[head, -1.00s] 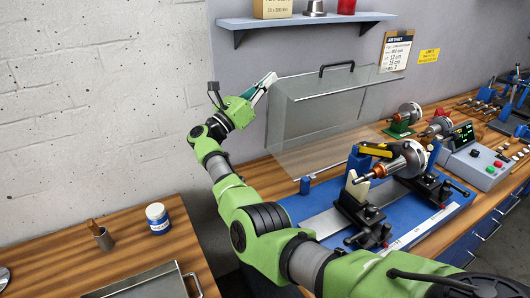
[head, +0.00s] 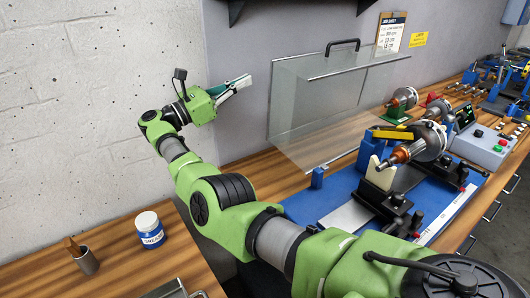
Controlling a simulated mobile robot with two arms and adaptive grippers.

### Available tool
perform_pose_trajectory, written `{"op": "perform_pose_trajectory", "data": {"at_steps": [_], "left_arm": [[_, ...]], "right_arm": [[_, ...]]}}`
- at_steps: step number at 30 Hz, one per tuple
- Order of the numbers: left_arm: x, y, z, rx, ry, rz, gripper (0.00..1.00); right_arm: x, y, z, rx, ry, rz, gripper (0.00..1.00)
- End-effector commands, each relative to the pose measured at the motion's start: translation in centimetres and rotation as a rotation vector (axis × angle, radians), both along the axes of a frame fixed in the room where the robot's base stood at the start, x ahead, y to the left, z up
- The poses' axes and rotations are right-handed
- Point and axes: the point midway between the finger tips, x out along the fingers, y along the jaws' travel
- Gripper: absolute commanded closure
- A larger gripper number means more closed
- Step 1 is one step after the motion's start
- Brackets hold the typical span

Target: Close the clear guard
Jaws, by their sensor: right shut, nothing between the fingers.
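The clear guard (head: 325,95) stands raised behind the balancing machine, a see-through bent panel with a black handle (head: 343,45) on its top edge. Its lower edge hangs near the back of the machine's blue base (head: 325,197). A rotor (head: 428,138) with a copper end lies on the machine's supports, uncovered in front of the guard. My right gripper (head: 243,84) is shut and empty, in the air left of the guard's upper left corner, with a gap showing between them. My left gripper is not in view.
A job sheet clipboard (head: 390,31) hangs on the wall behind the guard. A control box (head: 484,143) and more rotors stand right of the machine. A white jar (head: 149,229) and a small cup (head: 86,261) stand on the left table.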

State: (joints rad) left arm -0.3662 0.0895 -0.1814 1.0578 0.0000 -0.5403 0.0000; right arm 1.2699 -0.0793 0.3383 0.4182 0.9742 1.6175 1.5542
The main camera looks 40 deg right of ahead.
Motion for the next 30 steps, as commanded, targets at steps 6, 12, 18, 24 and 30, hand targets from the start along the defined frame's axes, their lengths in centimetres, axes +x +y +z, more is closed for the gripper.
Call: {"op": "perform_pose_trajectory", "data": {"at_steps": [6, 12, 18, 24, 30], "left_arm": [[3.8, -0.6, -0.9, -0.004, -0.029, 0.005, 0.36], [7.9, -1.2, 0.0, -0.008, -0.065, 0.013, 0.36], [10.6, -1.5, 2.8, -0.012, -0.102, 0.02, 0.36], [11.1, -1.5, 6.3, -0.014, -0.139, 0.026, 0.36], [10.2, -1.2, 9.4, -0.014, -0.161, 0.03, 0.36]], "right_arm": [[0.0, 0.0, -4.8, 0.0, 0.001, 0.001, 1.0], [0.0, 0.0, -10.7, -0.001, 0.001, 0.001, 1.0], [0.0, 0.0, -16.7, -0.001, 0.001, 0.001, 1.0], [0.1, 0.0, -22.2, -0.001, 0.0, 0.001, 1.0], [0.1, 0.0, -25.4, -0.001, 0.0, 0.001, 1.0]]}}
